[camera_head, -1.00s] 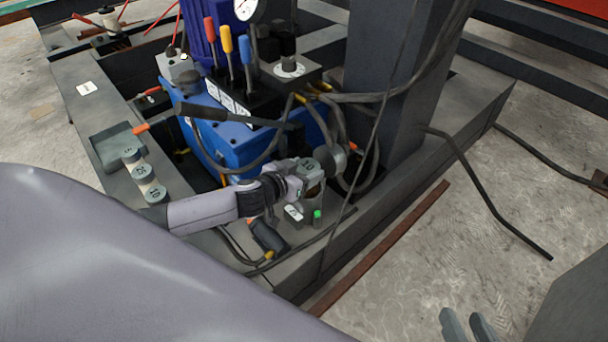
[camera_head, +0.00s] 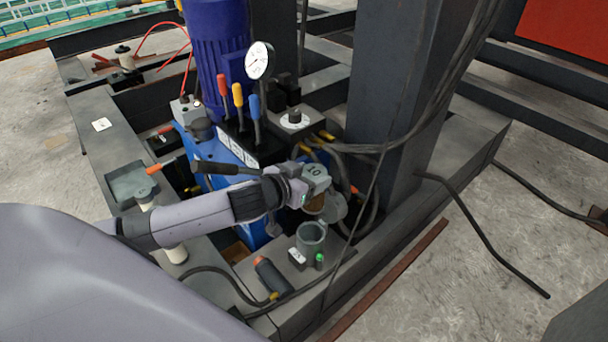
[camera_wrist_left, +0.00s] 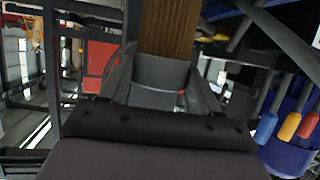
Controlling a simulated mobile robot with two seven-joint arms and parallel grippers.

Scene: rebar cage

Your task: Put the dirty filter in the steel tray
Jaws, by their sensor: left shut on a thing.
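My left gripper (camera_head: 312,184) is shut on the grey cap of the brown dirty filter (camera_head: 315,204). The filter hangs below the cap, above and slightly right of the open grey filter bowl (camera_head: 311,240), clear of its rim. In the left wrist view the brown pleated filter (camera_wrist_left: 170,28) and its grey cap (camera_wrist_left: 158,80) show between the fingers. The steel tray (camera_head: 126,180) is a shallow grey recessed tray on the left beam, away from the gripper. My right gripper is not in view.
The blue power unit (camera_head: 222,150) with levers and a gauge (camera_head: 259,61) stands behind my left arm. White filters (camera_head: 176,253) are partly hidden by that arm. A dark post (camera_head: 395,110) with hoses stands to the right. A black-and-orange tool (camera_head: 272,276) lies near the bowl.

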